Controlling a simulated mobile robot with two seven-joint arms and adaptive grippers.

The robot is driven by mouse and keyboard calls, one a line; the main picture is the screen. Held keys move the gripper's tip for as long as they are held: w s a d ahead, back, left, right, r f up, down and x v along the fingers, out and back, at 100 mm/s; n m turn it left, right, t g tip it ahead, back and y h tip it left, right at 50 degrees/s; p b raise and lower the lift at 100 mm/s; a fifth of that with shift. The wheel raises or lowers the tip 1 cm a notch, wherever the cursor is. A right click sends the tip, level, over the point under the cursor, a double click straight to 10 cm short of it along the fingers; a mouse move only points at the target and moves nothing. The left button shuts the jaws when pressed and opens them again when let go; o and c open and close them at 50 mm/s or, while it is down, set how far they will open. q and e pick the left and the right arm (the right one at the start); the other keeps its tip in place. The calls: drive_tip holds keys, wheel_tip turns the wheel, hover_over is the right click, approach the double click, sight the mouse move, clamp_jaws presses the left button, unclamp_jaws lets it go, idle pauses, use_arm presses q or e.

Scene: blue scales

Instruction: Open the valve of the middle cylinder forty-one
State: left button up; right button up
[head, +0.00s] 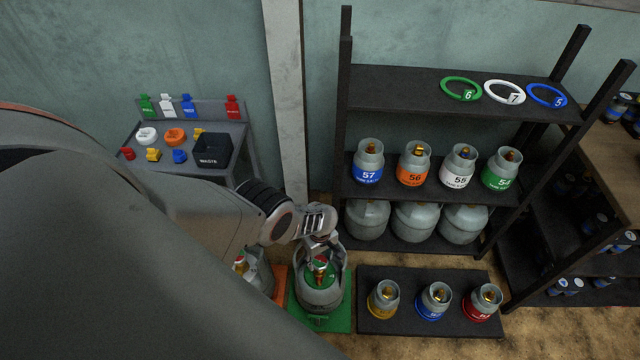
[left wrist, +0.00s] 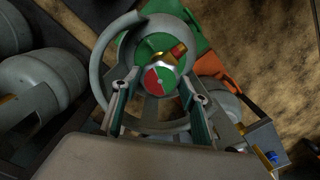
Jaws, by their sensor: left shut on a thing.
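The cylinder on the green mat (head: 345,318) is a grey gas cylinder (head: 320,295) with a guard ring at its top; I cannot read a number on it. Its valve knob (left wrist: 158,82), red, green and white, sits inside the ring beside brass fittings. My left gripper (head: 319,250) reaches down into the ring from above. In the left wrist view its two fingers (left wrist: 155,98) are on either side of the knob and shut on it. My right gripper is in neither view.
Another cylinder (head: 256,271) stands close on the left by an orange mat (head: 279,284). A black platform (head: 400,325) with three small cylinders is on the right. Behind is a shelf (head: 440,192) of cylinders. A side table with a waste bin (head: 213,151) stands at the back left.

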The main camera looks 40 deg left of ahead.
use_arm(q)
drive_tip(key=shift+n, duration=1.2)
drive_tip(key=o, duration=1.1)
